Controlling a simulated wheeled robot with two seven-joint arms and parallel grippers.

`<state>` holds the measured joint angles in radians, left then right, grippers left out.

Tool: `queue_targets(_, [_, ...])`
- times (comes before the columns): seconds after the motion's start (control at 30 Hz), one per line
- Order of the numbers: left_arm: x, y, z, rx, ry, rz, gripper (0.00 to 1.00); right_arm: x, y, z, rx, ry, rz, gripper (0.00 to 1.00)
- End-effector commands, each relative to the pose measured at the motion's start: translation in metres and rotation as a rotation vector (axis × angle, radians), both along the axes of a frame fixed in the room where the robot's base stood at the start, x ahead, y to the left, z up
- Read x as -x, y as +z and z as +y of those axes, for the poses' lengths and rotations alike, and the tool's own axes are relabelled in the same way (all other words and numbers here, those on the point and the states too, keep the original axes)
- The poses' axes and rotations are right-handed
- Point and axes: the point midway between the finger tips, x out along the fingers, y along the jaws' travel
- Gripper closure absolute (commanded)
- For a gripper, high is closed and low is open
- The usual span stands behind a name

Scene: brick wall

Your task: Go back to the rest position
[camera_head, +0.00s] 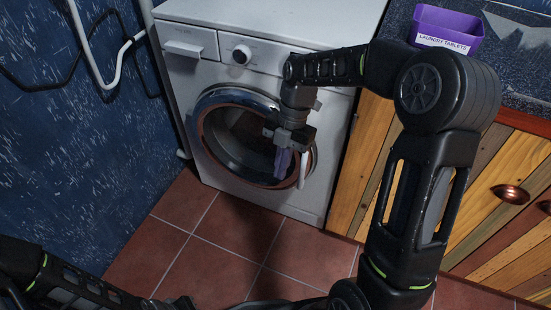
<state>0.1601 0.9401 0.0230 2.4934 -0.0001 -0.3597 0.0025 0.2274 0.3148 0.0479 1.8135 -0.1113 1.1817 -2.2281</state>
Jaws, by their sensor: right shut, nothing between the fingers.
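My right gripper (283,160) is in front of the washing machine's round door and points downward. Its fingers are shut with nothing between them. The washing machine (335,180) is white, and its door (207,150) has a chrome and copper-coloured ring; my gripper hides part of the glass. I cannot tell whether the gripper touches the door. My left arm enters at the lower left, and its gripper is not in view.
A purple box (445,22) labelled "LAUNDRY TABLETS" stands on the dark counter (510,80) at the upper right. A wooden cabinet (490,200) is below it. A blue wall (80,150) with pipes is at the left. The tiled floor (210,250) is clear.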

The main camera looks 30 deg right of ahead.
Motion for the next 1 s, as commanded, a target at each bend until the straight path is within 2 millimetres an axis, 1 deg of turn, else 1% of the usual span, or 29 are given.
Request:
queue_targets(0.23, [0.0,0.0,0.0,0.0,0.0,0.0,1.0,0.0,0.0,0.0,0.001,-0.006,0.002,1.0])
queue_targets(0.37, [0.0,0.0,0.0,0.0,0.001,-0.001,1.0,-0.003,-0.001,0.0,0.015,-0.076,0.009,1.0])
queue_targets(0.47, [0.0,0.0,0.0,0.0,0.001,-0.001,1.0,-0.018,-0.004,-0.001,0.038,-0.227,-0.011,1.0])
queue_targets(0.57, [0.0,0.0,0.0,0.0,0.001,-0.001,1.0,-0.039,-0.012,0.001,0.053,-0.467,-0.045,1.0])
queue_targets(0.67, [0.0,0.0,0.0,0.0,0.001,-0.001,1.0,-0.058,-0.032,0.01,0.04,-0.776,-0.058,1.0])
queue_targets(0.7, [0.0,0.0,0.0,0.0,0.001,-0.001,1.0,-0.064,-0.045,0.016,0.025,-0.91,-0.049,1.0])
queue_targets(0.77, [0.0,0.0,0.0,0.0,0.001,-0.001,1.0,-0.069,-0.067,0.028,-0.004,-1.116,-0.024,1.0])
queue_targets(0.8, [0.0,0.0,0.0,0.0,0.001,-0.001,1.0,-0.069,-0.084,0.037,-0.026,-1.25,0.003,1.0])
queue_targets(0.87, [0.0,0.0,0.0,0.0,0.001,-0.001,1.0,-0.065,-0.11,0.052,-0.063,-1.448,0.056,1.0])
queue_targets(0.9, [0.0,0.0,0.0,0.0,0.0,-0.001,1.0,-0.059,-0.128,0.063,-0.086,-1.577,0.099,1.0])
queue_targets(0.97, [0.0,0.0,0.0,0.0,0.0,-0.001,1.0,-0.044,-0.156,0.081,-0.119,-1.765,0.176,1.0])
queue_targets(1.0, [0.0,0.0,0.0,0.0,0.0,-0.001,1.0,-0.03,-0.175,0.093,-0.135,-1.882,0.233,1.0])
